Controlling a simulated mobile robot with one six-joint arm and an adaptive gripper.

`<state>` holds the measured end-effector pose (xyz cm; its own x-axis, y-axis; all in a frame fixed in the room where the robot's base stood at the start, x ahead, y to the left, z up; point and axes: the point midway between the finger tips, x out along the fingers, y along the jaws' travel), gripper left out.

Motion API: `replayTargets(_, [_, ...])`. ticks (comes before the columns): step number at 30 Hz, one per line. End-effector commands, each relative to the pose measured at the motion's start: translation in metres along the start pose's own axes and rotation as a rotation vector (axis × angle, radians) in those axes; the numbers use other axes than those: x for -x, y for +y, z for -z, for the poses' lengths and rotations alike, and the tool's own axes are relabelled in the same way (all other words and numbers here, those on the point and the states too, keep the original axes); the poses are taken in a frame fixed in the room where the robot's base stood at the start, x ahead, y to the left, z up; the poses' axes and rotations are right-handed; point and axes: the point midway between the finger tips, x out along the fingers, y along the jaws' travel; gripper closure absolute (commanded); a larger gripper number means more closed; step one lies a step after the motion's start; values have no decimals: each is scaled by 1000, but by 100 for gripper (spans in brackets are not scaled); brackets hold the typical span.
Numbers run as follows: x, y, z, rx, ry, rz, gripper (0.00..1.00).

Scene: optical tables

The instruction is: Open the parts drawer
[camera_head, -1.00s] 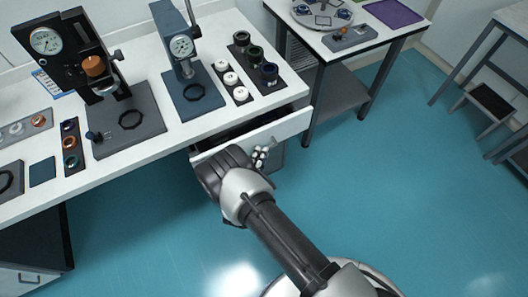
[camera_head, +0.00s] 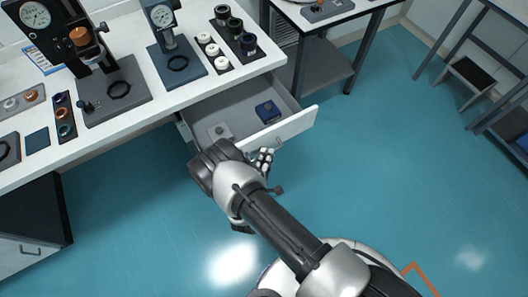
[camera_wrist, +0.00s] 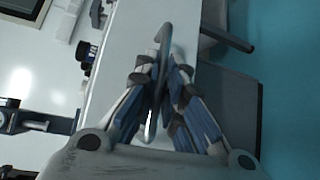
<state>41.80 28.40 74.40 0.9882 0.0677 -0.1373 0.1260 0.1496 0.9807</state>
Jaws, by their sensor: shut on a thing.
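The parts drawer (camera_head: 250,95) stands pulled out from under the white bench in the head view. Its white front (camera_head: 298,125) faces my arm, and its grey inside shows. A blue block with a dark top (camera_head: 267,112) and a pale plate with a dark knob (camera_head: 219,132) lie in it. My gripper (camera_head: 265,160) is at the outer face of the drawer front. In the wrist view, my gripper's fingers (camera_wrist: 160,85) are closed around the grey drawer handle (camera_wrist: 165,40). The handle is mostly hidden by my arm in the head view.
The white bench (camera_head: 190,98) carries two gauge stands (camera_head: 165,45) and racks of small parts. A side table (camera_head: 325,65) stands to the right of the drawer.

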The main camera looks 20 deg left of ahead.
Motion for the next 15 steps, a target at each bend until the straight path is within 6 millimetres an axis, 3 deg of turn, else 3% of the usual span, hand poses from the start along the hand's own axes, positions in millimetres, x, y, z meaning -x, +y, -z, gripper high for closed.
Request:
replayTargets(11, [1, 0, 0, 0, 1, -1, 100])
replayTargets(12, [1, 0, 0, 0, 1, -1, 88])
replayTargets(15, [1, 0, 0, 0, 1, -1, 81])
